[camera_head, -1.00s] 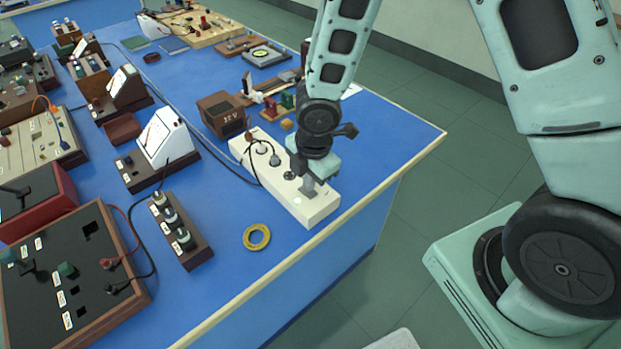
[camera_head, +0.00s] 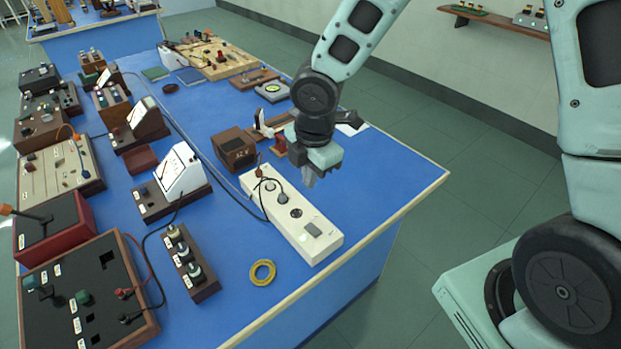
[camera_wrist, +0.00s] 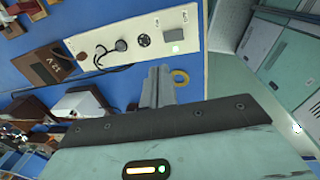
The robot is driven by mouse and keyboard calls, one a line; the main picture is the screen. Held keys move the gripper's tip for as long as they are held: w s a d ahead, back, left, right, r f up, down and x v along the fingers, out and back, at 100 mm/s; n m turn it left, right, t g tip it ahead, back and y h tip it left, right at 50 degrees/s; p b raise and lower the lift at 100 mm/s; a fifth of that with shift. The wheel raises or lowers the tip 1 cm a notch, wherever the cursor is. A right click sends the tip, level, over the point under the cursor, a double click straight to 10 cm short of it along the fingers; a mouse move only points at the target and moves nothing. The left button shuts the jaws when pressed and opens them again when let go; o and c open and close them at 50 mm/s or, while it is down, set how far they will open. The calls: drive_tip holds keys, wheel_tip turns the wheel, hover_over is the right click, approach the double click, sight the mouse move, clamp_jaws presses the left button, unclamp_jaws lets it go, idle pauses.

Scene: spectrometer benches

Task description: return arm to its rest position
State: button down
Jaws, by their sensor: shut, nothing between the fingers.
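My gripper (camera_head: 309,178) is shut and empty. In the head view it hangs above the blue bench, over the far side of a white power strip (camera_head: 318,243). In the wrist view the closed fingers (camera_wrist: 158,85) point towards the strip, which also shows there (camera_wrist: 188,36) with a plug, a round socket and a lit green spot near a grey switch. My arm reaches in from the upper right of the head view, bent down at the wrist. The gripper stands clear of the strip.
A brown 12 V box (camera_head: 235,148) stands left of my gripper. A yellow ring (camera_head: 262,272) lies near the front edge of the blue bench (camera_head: 385,185). Several instruments and cables crowd the left. The bench's right end and the floor beyond (camera_head: 470,130) are clear.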

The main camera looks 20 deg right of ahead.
idle(0.3)
drive_tip(key=s+a+r+m, duration=0.1)
drive_tip(key=s+r+m, duration=0.2)
drive_tip(key=s, duration=0.4)
drive_tip(key=s+a+r+m, duration=0.1)
drive_tip(key=s+r+m, duration=0.3)
drive_tip(key=s+m, duration=0.2)
drive_tip(key=s+a+r+m+g, duration=0.1)
drive_tip(key=s+r+m, duration=0.3)
drive_tip(key=s, duration=0.4)
drive_tip(key=shift+s+a+m, duration=0.15)
drive_tip(key=shift+a+m, duration=0.1)
drive_tip(key=shift+m, duration=0.25)
drive_tip(key=shift+r, duration=0.1)
